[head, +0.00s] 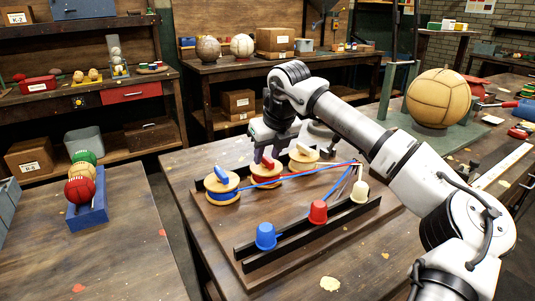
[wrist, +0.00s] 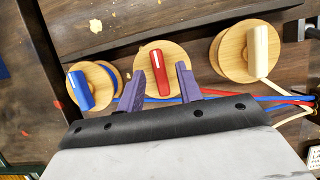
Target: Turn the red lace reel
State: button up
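The red lace reel (head: 266,173) is the middle one of three round wooden reels on a brown board. Its red bar handle (wrist: 158,72) has a white mark near one end. My gripper (wrist: 160,72) is open, with one purple finger on each side of the red handle and a visible gap on both sides. In the head view my gripper (head: 271,150) is over the red reel, partly hiding it. The blue reel (head: 222,188) is at the left and the cream reel (head: 304,158) at the right. Red, blue and cream laces run rightward from the reels.
A blue cup (head: 265,236), a red cup (head: 318,211) and a cream cup (head: 360,191) stand along a black rail (head: 285,246) at the board's front. A large tan ball (head: 438,98) is on a stand at the right. The table front is mostly clear.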

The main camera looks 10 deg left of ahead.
jog(key=v, duration=1.3)
jog(key=shift+r, duration=0.15)
jog(key=shift+s, duration=0.1)
